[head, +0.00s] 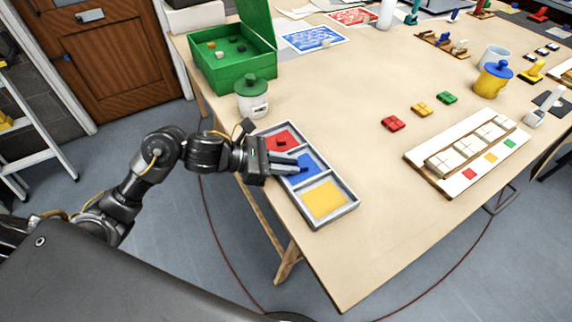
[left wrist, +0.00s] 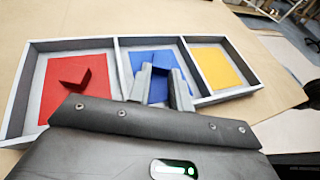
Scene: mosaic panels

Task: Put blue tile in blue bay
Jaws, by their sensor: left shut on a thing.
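The grey-rimmed tray (head: 340,213) has three bays: red, blue and yellow. My left gripper (head: 299,165) is over the blue bay (head: 315,172), its fingers reaching in from the left. In the left wrist view, it is shut on a small blue tile (left wrist: 160,69) held between the fingertips. The tile is within the outline of the blue bay (left wrist: 136,57). I cannot tell whether it touches the bay floor. A red tile (left wrist: 76,80) lies in the red bay (left wrist: 58,98). The yellow bay (head: 324,200) is empty. My right gripper is not in view.
A white and green jar (head: 252,103) stands just behind the tray, with an open green box (head: 235,72) beyond. Red (head: 393,123), yellow (head: 422,110) and green (head: 447,97) pieces lie to the right, near a white panel (head: 452,178). The table front is clear.

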